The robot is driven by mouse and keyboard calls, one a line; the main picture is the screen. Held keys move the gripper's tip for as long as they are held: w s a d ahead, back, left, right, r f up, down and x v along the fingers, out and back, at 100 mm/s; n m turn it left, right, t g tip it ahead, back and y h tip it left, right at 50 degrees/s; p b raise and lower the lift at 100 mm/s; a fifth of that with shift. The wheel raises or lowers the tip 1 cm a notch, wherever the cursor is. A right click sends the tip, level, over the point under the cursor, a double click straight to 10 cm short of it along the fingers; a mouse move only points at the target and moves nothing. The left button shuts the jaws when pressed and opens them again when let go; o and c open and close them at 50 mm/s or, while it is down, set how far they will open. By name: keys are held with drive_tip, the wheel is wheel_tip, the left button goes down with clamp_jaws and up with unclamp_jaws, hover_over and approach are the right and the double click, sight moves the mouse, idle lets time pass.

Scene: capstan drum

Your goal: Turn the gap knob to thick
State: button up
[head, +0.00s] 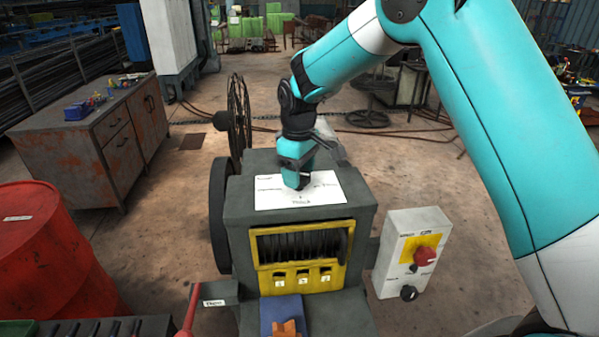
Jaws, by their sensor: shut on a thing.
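The capstan machine (262,217) stands in the middle of the head view. A white label plate (328,190) lies on its top, with small print and a word at its front edge that looks like "THICK". My gripper (296,182) points down onto the middle of this plate and is shut on the gap knob. The knob itself is hidden by the gripper, so I cannot tell which way its pointer faces.
A control box (391,258) with a red knob (425,256) on a yellow panel stands right of the machine. A spoked wheel (238,115) rises behind left. A red barrel (40,250) and a metal cabinet (70,165) stand at left. Floor behind right is partly clear.

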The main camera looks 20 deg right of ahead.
drive_tip(key=m, duration=1.2)
drive_tip(key=shift+a+m+b, duration=0.1)
drive_tip(key=shift+m+b, duration=0.3)
drive_tip(key=shift+r, duration=0.1)
drive_tip(key=o, duration=0.9)
drive_tip(key=shift+o, duration=0.2)
wheel_tip(320, 180, up, 17)
drive_tip(key=b, duration=0.3)
drive_tip(key=shift+r, duration=0.2)
